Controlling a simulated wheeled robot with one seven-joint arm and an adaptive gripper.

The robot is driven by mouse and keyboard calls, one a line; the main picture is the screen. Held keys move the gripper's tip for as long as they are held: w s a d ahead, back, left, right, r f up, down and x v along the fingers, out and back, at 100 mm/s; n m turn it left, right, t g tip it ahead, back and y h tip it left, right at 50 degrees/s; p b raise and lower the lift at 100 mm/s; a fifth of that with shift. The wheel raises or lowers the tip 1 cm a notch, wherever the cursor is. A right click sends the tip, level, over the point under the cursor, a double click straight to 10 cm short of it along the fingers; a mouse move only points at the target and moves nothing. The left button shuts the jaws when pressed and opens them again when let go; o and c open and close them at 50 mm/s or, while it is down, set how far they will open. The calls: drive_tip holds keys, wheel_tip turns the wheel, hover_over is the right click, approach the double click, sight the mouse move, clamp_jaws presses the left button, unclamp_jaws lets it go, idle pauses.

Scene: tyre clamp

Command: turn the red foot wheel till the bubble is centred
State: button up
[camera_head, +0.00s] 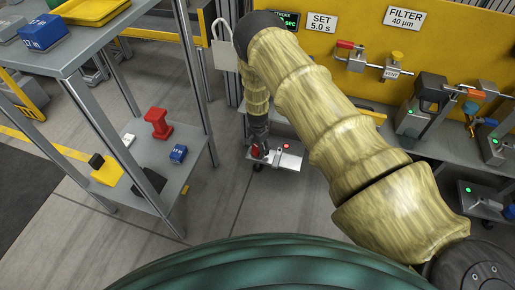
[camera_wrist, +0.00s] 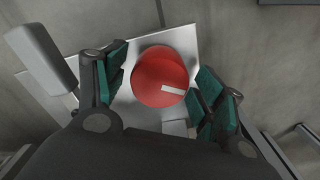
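The red foot wheel (camera_wrist: 152,65) is a round knob with a white mark on its top, at the middle of the wrist view above a pale metal plate (camera_wrist: 185,38). My gripper (camera_wrist: 160,80) is open, with one teal-padded finger on each side of the wheel. Small gaps seem to show beside the wheel; I cannot tell whether the right finger touches it. In the head view my gripper (camera_head: 259,138) points down at the low silver unit (camera_head: 288,162), with a bit of the red wheel (camera_head: 255,152) showing. A red light (camera_head: 287,146) glows on the unit. No bubble can be made out.
A yellow panel (camera_head: 345,25) with valves stands behind on the right. The floor (camera_head: 215,205) in front of the unit is clear.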

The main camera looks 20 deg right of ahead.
drive_tip(key=shift+r, duration=0.1)
wheel_tip(320, 180, up, 12)
idle(0.9)
idle(0.4)
